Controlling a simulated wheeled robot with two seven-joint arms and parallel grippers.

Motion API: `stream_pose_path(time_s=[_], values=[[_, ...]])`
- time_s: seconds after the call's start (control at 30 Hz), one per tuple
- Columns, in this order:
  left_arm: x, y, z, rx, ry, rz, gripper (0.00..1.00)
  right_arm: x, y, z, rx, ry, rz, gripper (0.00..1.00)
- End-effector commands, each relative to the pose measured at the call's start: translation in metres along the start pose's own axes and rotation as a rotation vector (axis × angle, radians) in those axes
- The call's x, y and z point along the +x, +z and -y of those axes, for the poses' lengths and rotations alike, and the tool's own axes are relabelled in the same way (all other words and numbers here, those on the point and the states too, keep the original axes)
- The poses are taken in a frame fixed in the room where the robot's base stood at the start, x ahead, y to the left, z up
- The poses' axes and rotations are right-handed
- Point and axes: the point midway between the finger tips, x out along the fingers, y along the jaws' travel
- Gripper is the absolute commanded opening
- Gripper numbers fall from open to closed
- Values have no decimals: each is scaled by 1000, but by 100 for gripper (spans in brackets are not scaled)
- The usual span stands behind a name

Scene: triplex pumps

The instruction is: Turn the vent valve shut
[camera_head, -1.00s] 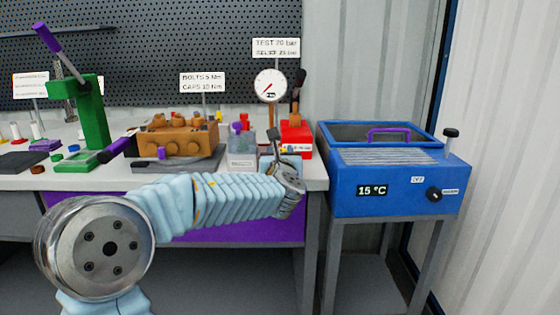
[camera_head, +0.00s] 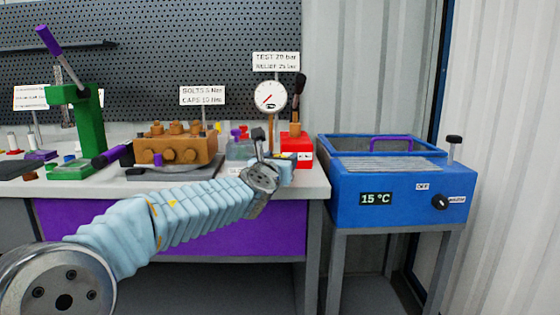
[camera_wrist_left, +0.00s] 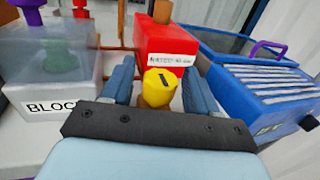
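A yellow valve knob (camera_wrist_left: 160,82) with a dark mark on its face shows in the left wrist view, in front of the red box (camera_wrist_left: 165,42). My left gripper (camera_wrist_left: 161,70) is open, with one blue finger on each side of the knob. Narrow gaps seem to show between the fingers and the knob. In the head view my left gripper (camera_head: 278,165) is at the bench's right end, before the red box (camera_head: 297,155), and the knob is hidden there. The label on the red box is too blurred to read. My right gripper is not in view.
A clear block (camera_wrist_left: 60,75) marked "BLOC" stands left of the gripper. A gauge (camera_head: 269,96) rises behind the red box. A brown pump (camera_head: 177,146) and green press (camera_head: 88,125) stand further left. A blue bath (camera_head: 395,195) is close on the right.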

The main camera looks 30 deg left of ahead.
Motion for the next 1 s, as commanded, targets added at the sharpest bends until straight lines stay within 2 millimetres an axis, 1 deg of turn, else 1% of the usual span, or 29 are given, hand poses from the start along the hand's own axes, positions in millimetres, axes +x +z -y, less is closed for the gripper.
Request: stream_pose_path(time_s=[0.17,0.27,0.37,0.6,0.7,0.83,0.9,1.0], values=[[-1,0,0,0,0,0,59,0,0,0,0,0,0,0],[-8,0,0,-1,0,1,59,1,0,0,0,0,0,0],[-25,0,0,-1,-1,2,59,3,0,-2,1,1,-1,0],[-84,0,0,0,0,2,59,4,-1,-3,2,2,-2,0],[-106,1,-1,0,1,2,59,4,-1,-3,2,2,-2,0],[-126,1,0,-1,1,1,59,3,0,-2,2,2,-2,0],[-133,0,0,0,1,1,59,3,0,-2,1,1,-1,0],[-137,0,0,0,1,0,59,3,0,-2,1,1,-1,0]])
